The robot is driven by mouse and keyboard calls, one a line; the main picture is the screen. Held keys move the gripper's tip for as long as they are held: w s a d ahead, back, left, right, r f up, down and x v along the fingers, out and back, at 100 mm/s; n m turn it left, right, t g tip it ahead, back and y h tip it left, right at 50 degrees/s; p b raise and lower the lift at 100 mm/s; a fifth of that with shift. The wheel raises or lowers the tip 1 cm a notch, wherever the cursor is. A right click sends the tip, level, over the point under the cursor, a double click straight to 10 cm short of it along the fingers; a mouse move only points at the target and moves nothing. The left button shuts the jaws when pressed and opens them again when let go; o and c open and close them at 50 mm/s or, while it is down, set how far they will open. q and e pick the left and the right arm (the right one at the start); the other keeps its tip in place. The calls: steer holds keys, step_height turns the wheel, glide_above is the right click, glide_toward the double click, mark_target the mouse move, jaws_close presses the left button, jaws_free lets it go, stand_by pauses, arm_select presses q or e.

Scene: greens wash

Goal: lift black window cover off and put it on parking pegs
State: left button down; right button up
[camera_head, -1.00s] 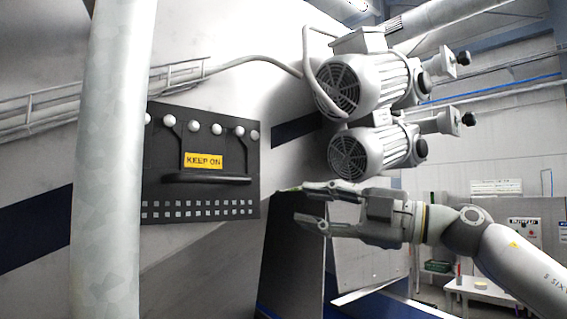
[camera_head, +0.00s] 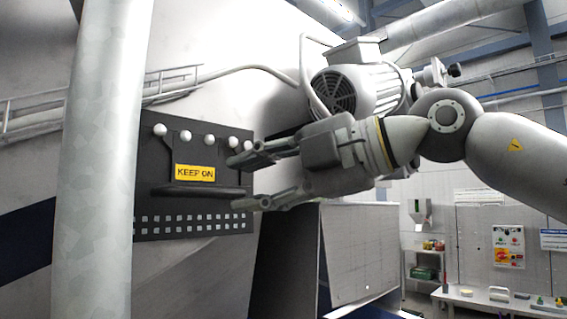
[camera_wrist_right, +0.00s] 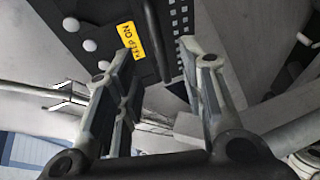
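The black window cover (camera_head: 150,213) hangs on the pale machine wall in the head view, with a yellow KEEP ON label (camera_head: 195,173), a dark bar handle (camera_head: 195,191) and rows of small square holes. White round pegs (camera_head: 186,137) line its upper part. My right gripper (camera_head: 246,182) is open in front of the cover's right side, its fingers pointing left toward the handle. In the right wrist view the handle (camera_wrist_right: 156,40) lies beyond and between the two open fingers (camera_wrist_right: 155,60); they look empty. My left gripper is not in view.
A grey vertical pipe (camera_head: 103,160) stands in front of the cover's left edge. A motor (camera_head: 350,85) juts out above my right arm. A grey panel (camera_head: 358,250) stands below it. A white table (camera_head: 490,300) is at the lower right.

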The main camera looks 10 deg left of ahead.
mark_target(216, 190)
steer(key=p+x, duration=0.1)
steer(key=x, duration=0.3)
steer(key=shift+a, duration=0.35)
steer(key=shift+w+a+f+p, duration=0.2)
steer(key=shift+w+a+p, duration=0.1)
steer(key=shift+a+p, duration=0.2)
steer(key=shift+a, duration=0.1)
jaws_close()
steer(key=shift+s+f+b, duration=0.1)
steer(key=shift+s+b, duration=0.05)
steer(key=shift+b, duration=0.6)
steer(key=shift+r, duration=0.25)
